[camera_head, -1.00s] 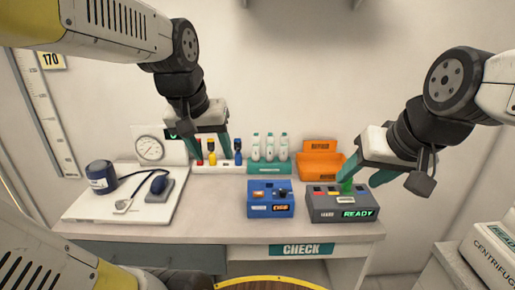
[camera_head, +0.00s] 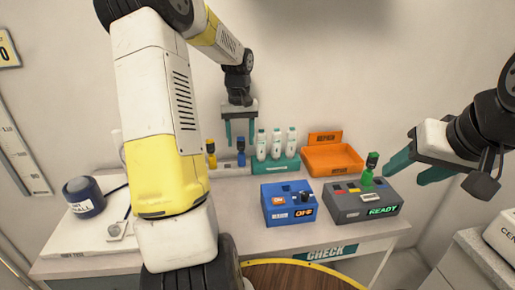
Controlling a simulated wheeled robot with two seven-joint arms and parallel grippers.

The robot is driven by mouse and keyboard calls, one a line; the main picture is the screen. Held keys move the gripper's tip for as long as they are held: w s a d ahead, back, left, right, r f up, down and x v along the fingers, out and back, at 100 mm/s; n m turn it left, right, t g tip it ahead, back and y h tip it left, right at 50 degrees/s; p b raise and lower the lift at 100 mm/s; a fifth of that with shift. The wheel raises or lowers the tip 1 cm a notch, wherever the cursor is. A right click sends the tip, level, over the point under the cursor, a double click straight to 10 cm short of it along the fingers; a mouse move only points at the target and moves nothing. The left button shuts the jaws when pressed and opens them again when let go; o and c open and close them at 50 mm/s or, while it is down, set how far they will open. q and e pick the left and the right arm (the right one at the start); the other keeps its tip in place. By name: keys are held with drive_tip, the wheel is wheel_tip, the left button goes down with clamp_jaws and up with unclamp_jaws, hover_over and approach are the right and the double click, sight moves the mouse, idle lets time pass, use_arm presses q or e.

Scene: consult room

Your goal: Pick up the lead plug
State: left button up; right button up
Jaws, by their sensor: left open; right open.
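No piece is labelled as the lead plug. A green plug-like piece with a dark upper part (camera_head: 369,168) stands upright in the top of the dark grey box (camera_head: 350,207), whose display reads READY. Similar yellow (camera_head: 211,153) and blue (camera_head: 241,152) pieces stand in a white rack (camera_head: 228,171) at the back, partly hidden by my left arm. My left gripper (camera_head: 240,131) is open and empty, fingers down, above the rack near the blue piece. My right gripper (camera_head: 418,168) is open and empty, to the right of the green piece and apart from it.
A blue box with a small display (camera_head: 288,214) stands left of the grey box. Behind are a teal rack (camera_head: 275,166) of white bottles and an orange tray (camera_head: 332,160). A dark blue cuff (camera_head: 84,197) lies at left. The counter's front strip is clear.

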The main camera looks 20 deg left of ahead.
sight(241, 152)
use_arm(q)
wheel_tip(241, 152, down, 6)
drive_tip(key=shift+d+r, duration=0.1)
drive_tip(key=shift+r, duration=0.1)
clamp_jaws()
drive_tip(key=shift+r, duration=7.15)
